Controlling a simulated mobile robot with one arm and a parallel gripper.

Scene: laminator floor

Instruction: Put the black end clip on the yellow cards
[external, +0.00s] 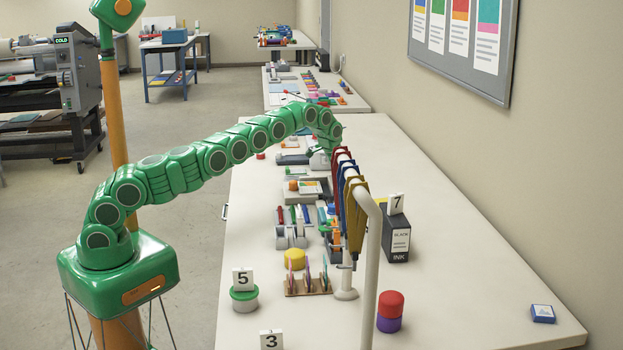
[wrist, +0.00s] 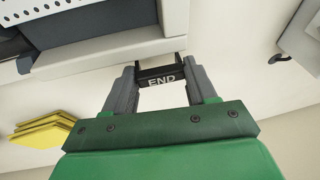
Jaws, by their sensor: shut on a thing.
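In the wrist view, my gripper (wrist: 160,78) is shut on the black end clip (wrist: 161,77), which has "END" in white letters and sits between the two grey fingers. The yellow cards (wrist: 45,129) lie in a fanned, stepped stack on the white surface, to the left of the gripper and apart from the clip. In the external view, my arm reaches across to the far part of the long bench. There the fingers and the clip are too small and covered to make out, and I cannot pick out the yellow cards.
A grey and white machine (wrist: 110,35) stands close by the clip in the wrist view. On the bench (external: 440,240) stand hanging coloured tags (external: 355,215) on a white stand, an ink box (external: 397,238) and a red and purple stack (external: 390,312). The bench's right side is mostly clear.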

